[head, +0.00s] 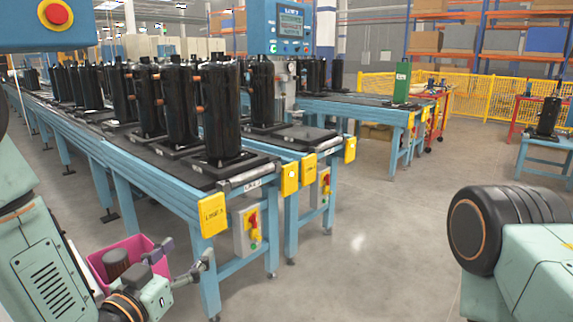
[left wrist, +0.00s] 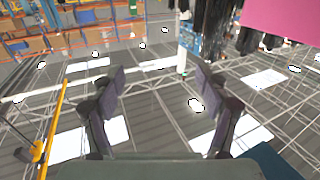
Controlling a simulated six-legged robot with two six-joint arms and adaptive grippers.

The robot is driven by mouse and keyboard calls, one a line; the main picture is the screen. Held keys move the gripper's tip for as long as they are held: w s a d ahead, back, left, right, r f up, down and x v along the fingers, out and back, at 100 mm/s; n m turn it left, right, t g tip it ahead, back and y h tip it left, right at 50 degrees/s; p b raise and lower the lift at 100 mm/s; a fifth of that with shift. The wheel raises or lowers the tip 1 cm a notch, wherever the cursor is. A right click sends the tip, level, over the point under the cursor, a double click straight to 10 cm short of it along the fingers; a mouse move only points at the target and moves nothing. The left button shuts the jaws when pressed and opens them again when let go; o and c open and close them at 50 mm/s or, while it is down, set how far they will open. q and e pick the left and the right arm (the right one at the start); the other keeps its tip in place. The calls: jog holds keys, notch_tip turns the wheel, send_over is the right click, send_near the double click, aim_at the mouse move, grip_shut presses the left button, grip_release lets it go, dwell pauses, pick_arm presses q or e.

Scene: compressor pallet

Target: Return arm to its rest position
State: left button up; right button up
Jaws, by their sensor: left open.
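My left arm (head: 40,265) comes in at the lower left of the head view. My left gripper (head: 187,262) is open and empty, beside a pink bin (head: 97,268) and in front of the blue conveyor frame. In the left wrist view the two dark fingers (left wrist: 160,82) stand apart with nothing between them. My right arm (head: 535,255) shows at the right edge as pale green links and a dark joint with an orange ring. The right gripper is outside the view.
Black compressors (head: 180,105) stand in rows on the blue conveyor (head: 110,165), which has yellow end plates (head: 213,214). A blue panel with a red button (head: 56,14) hangs at the upper left. Clear floor (head: 370,240) lies between the conveyor and my right arm.

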pick_arm(q)
jog(key=shift+s+d+f+m+g+h+p, duration=0.15)
jog(key=shift+s+d+m+h+p, duration=0.15)
jog(key=shift+s, duration=0.45)
jog(key=shift+s+d+f+m+g+h+p, duration=0.15)
jog(key=shift+s+d+h+p, duration=0.15)
jog(key=shift+s, duration=0.4)
jog(key=shift+s+d+m+g+h+p, duration=0.1)
jog(key=shift+s+d+m+h+p, duration=0.25)
jog(key=shift+s, duration=0.4)
jog(key=shift+a, duration=0.15)
